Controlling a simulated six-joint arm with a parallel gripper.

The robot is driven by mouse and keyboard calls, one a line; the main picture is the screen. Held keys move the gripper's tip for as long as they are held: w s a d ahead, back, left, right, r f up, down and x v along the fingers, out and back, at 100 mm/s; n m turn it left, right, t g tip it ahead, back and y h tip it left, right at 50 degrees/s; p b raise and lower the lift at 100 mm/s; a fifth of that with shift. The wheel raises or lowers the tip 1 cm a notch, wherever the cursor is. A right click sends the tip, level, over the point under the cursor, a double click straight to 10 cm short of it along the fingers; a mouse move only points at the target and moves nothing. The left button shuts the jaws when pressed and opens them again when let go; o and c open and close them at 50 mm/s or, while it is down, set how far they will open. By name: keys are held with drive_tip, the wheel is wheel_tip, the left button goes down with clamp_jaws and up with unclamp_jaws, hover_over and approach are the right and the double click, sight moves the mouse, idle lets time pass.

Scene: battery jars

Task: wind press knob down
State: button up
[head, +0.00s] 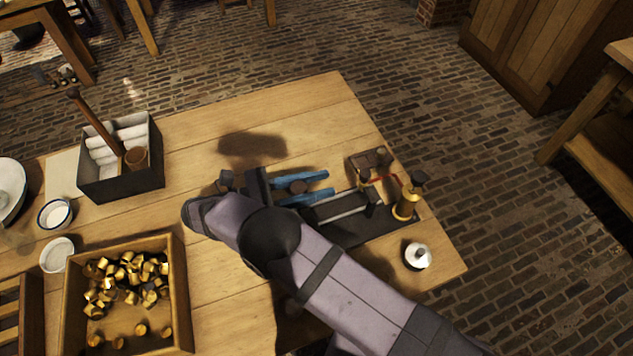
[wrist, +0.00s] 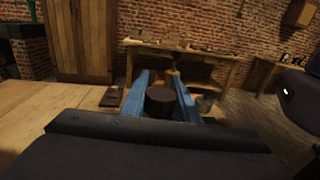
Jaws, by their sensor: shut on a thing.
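My gripper (head: 324,183) has two blue fingers reaching right over the table, and they also show in the wrist view (wrist: 160,80). They are shut on a dark brown round knob (head: 298,187), one finger on each side. In the wrist view the knob (wrist: 160,100) is a short dark cylinder between the fingers, short of their tips. Below and right of the fingers lies a black base (head: 370,234) with a grey bar. My arm and fingers hide what is under the knob.
A brass piece with a dark top (head: 406,206) stands at the base's right end. A small white lidded pot (head: 418,256) is near the table's right edge. A wooden tray (head: 180,290) of brass caps and a black box (head: 125,190) with white rolls stand left. The table's back middle is clear.

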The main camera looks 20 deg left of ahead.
drive_tip(key=o, duration=1.1)
drive_tip(key=shift+c, duration=0.2)
drive_tip(key=shift+r, duration=0.2)
wheel_tip(320, 180, up, 10)
drive_tip(key=p, duration=1)
drive_tip(key=shift+f, duration=0.15)
